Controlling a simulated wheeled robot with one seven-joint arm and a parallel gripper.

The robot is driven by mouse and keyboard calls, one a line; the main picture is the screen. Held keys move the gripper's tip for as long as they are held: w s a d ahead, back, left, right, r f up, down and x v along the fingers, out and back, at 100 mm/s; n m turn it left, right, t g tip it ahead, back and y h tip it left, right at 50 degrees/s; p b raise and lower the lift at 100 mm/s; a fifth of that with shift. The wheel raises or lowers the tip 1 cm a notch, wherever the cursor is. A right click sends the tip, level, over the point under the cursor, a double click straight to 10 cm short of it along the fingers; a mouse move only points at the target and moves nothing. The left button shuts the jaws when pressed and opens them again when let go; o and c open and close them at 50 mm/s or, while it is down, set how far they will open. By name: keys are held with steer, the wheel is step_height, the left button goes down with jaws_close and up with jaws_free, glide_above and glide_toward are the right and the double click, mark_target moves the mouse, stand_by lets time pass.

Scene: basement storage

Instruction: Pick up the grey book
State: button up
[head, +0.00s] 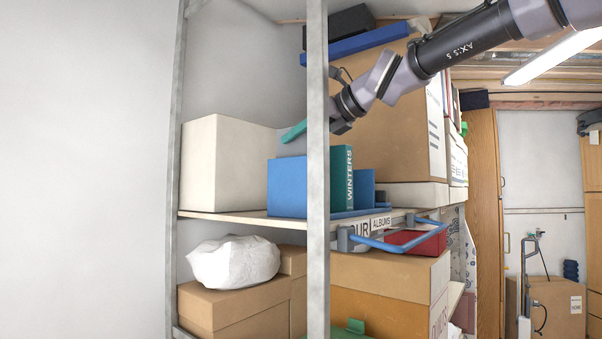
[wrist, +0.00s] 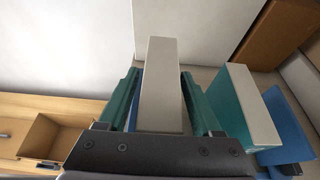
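My gripper (head: 294,133) is over the upper shelf, partly behind the front post in the head view. Its teal fingers are apart in the wrist view (wrist: 158,74), with the pale top of an upright book (wrist: 160,90) showing between them. A strip of blue shows along that book's left side. In the head view, a blue upright thing (head: 287,187) is below the fingers. I cannot tell whether the fingers touch the book. No clearly grey cover shows in either view. A teal book marked WINTERS (head: 342,178) stands to the right, also in the wrist view (wrist: 250,105).
The metal post (head: 317,240) stands in front of the row. A cream box (head: 228,163) is at left, and a large cardboard box (head: 392,125) behind. A white bag (head: 233,262) lies on a lower box.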

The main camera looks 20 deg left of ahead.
jaws_close()
stand_by(1.2)
